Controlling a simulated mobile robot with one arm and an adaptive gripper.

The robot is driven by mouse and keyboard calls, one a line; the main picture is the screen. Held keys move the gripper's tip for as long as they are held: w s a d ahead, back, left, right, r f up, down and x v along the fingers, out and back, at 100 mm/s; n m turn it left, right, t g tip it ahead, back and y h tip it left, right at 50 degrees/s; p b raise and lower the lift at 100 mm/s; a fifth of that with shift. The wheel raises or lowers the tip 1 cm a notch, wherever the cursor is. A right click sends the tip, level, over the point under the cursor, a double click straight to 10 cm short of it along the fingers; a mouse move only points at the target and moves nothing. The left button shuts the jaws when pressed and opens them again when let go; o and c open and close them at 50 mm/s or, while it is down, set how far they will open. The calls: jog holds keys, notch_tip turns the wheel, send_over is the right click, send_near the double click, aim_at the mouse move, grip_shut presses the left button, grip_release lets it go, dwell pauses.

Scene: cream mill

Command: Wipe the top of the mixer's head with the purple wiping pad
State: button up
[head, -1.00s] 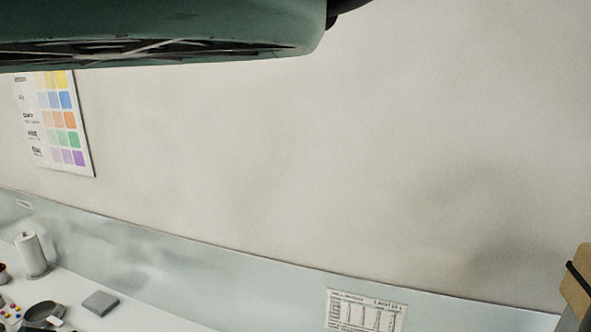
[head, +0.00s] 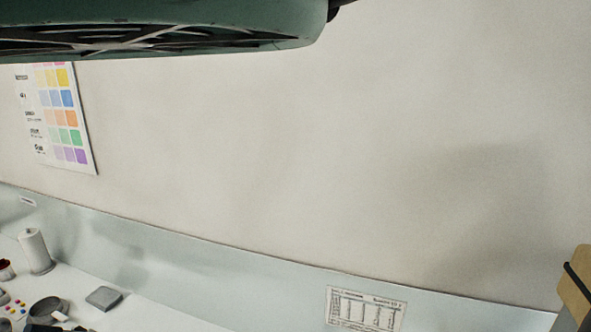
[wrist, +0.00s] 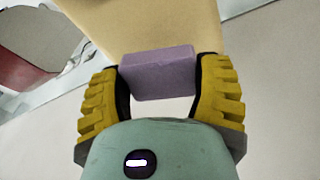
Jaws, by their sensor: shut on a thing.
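In the wrist view, my gripper (wrist: 160,90) has its two yellow ribbed fingers shut on the purple wiping pad (wrist: 158,73). The pad sits level between the fingertips, held by its two ends. A large cream surface (wrist: 140,25) lies behind the pad; I cannot tell whether it is part of the mixer or whether the pad touches it. The mixer's head cannot be made out for certain in either view. My gripper and the pad are not seen in the head view.
A dark green body (head: 160,32) crosses the head view's top. A counter holds a paper roll (head: 35,251), a grey block (head: 104,298) and a dark bowl (head: 47,310). A tan block (head: 575,280) stands at right. A red object (wrist: 25,70) shows in the wrist view.

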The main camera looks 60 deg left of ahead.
jog(key=shift+a+r+p, duration=0.1)
jog(key=shift+r+p, duration=0.25)
jog(key=shift+r, duration=0.65)
jog(key=shift+r+p, duration=0.9)
jog(key=shift+r, duration=0.65)
jog(key=shift+f, duration=0.15)
jog(key=shift+s+d+f, duration=0.1)
jog(key=shift+d+f, duration=0.1)
jog(key=shift+d, duration=0.1)
jog(key=s+f+m, duration=0.2)
jog(key=f, duration=0.1)
jog(key=s+f, duration=0.1)
jog(key=shift+d+f+m, duration=0.2)
jog(key=shift+d+m, duration=0.05)
jog(key=shift+m, duration=0.15)
jog(key=shift+s+a+f, duration=0.15)
jog(key=shift+s, duration=0.05)
jog(key=shift+s+a+f+m+h, duration=0.15)
jog(key=shift+s+a+m+h, duration=0.15)
jog(key=shift+s+m, duration=0.1)
